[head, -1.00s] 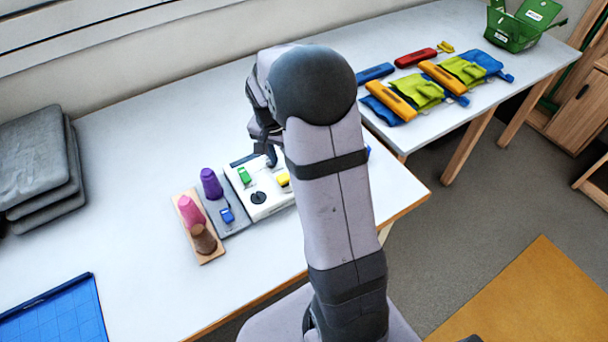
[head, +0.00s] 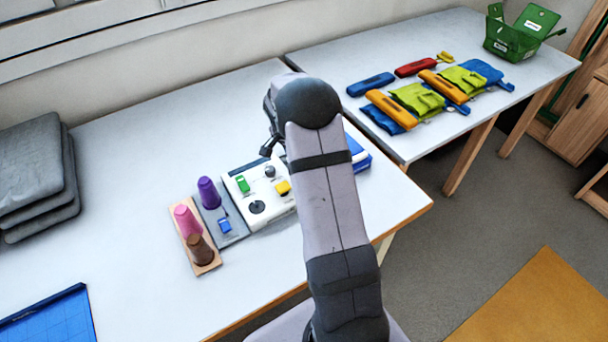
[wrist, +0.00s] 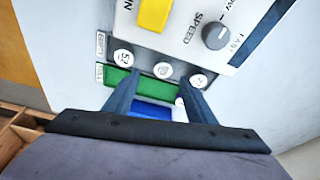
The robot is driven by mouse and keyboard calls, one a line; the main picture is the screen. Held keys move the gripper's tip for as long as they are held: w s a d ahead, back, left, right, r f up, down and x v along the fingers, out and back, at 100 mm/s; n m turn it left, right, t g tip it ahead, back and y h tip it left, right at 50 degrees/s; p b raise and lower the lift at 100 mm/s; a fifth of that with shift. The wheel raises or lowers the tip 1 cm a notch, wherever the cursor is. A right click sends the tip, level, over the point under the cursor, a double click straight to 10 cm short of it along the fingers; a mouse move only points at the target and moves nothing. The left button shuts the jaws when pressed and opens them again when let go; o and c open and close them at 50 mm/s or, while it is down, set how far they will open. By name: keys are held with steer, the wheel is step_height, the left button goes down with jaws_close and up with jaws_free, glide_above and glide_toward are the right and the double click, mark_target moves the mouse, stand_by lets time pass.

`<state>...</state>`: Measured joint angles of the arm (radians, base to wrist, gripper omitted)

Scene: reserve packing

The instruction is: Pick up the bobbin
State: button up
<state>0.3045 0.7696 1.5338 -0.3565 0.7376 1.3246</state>
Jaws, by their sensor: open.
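I cannot tell for certain which thing is the bobbin. In the wrist view my gripper (wrist: 155,100) is open, its two dark fingers spread over a green strip (wrist: 122,88) and a blue block (wrist: 150,112). A small white piece (wrist: 181,102) shows beside the right finger, partly hidden. Beyond the fingertips is a grey strip (wrist: 143,62) with round white number tags and side labels reading EMPTY and FULL. In the head view my gripper (head: 267,150) is above the back of the white machine (head: 245,200), mostly hidden by my arm.
The machine carries a yellow block (wrist: 154,12) and a grey speed knob (wrist: 216,35). Purple (head: 208,191), pink (head: 187,219) and brown (head: 200,249) cones stand left of it. A blue box (head: 358,156) is right of my arm. The table is clear behind the machine.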

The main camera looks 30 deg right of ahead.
steer(key=shift+w+p+x, duration=0.15)
steer(key=shift+p+x, duration=0.45)
steer(key=shift+x, duration=0.7)
steer(key=shift+w+p+x, duration=0.1)
steer(key=shift+p+x, duration=0.5)
steer(key=shift+x, duration=0.65)
steer(key=shift+a, duration=0.15)
steer(key=c, duration=1.1)
